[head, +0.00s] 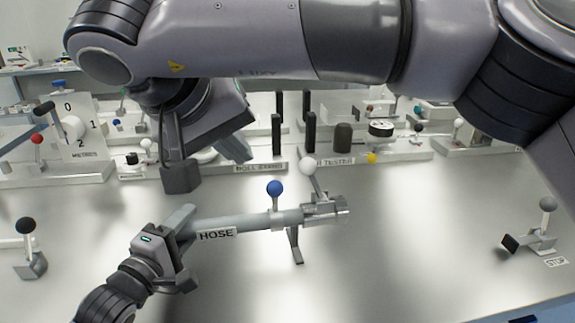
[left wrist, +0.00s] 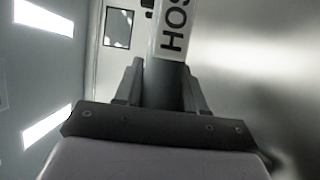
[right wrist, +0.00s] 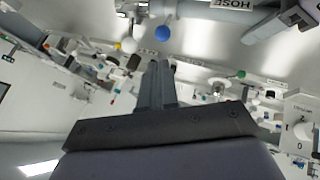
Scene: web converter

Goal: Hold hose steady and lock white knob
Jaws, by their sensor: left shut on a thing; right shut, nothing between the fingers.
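The grey hose (head: 250,222), labelled HOSE, lies across the middle of the head view on a small stand. A blue knob (head: 275,188) stands on it. The white knob (head: 308,167) tops a lever at its right-hand fitting (head: 328,208). My left gripper (head: 183,238) is shut on the hose's left end; the hose also shows between its fingers in the left wrist view (left wrist: 170,45). My right gripper (head: 238,150) is shut and empty, behind and left of the knobs and apart from them. The right wrist view shows its closed fingers (right wrist: 157,70), with the white knob (right wrist: 129,45) and blue knob (right wrist: 162,33) beyond.
A black-knobbed lever (head: 26,228) stands at the left and a STOP lever (head: 545,215) at the right. A row of panels with knobs and black posts (head: 310,132) runs along the back. My right arm covers the top of the head view. The front metal surface is clear.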

